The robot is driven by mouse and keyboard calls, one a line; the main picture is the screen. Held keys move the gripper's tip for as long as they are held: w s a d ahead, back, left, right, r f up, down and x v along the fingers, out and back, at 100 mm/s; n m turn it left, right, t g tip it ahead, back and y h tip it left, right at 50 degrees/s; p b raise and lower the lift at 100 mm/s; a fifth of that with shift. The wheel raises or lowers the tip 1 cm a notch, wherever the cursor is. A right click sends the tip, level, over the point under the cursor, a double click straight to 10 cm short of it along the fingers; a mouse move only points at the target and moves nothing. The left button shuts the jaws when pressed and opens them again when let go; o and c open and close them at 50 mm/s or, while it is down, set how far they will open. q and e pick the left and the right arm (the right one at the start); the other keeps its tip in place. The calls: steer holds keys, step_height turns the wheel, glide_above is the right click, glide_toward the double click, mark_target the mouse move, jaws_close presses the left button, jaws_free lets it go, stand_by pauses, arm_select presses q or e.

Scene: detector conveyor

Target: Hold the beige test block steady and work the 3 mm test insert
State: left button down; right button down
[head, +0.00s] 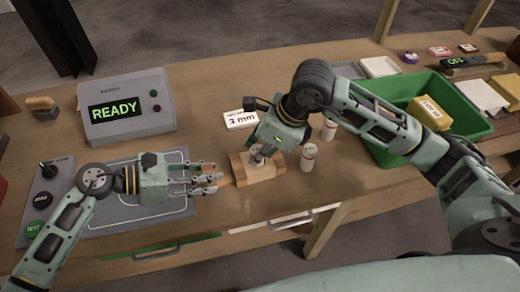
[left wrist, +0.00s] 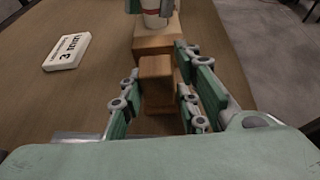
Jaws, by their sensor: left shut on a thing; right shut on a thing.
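The beige test block (head: 262,173) lies on the wooden table, right of the left pad. My left gripper (head: 217,178) reaches it from the left; in the left wrist view its fingers are around the narrow end of the block (left wrist: 157,78), shut on it. My right gripper (head: 262,153) comes down from above onto the block's top. In the left wrist view it is shut on a white test insert with a red band (left wrist: 153,12), at the block's far part. How deep the insert sits is hidden.
Two white cylinders with red bands stand close to the right of the block, one near (head: 308,158) and one farther back (head: 329,130). A grey box reading READY (head: 125,108) stands at back left. A green bin (head: 472,127) holding a yellow package is at right.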

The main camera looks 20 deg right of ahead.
arm_select(q)
steer(key=shift+s+f, duration=0.1)
arm_select(e)
steer(key=c, duration=1.7)
jaws_free()
steer(key=shift+s+f, duration=0.25)
steer(key=shift+f, duration=0.25)
steer(key=shift+o, duration=0.9)
steer(key=shift+f, duration=0.1)
steer(key=w+v, duration=0.1)
steer(key=v, duration=1.2)
steer(key=shift+r, duration=0.3)
steer(key=shift+a, duration=0.15)
arm_select(q)
steer(key=c, duration=1.3)
jaws_free()
steer(key=shift+o, duration=0.2)
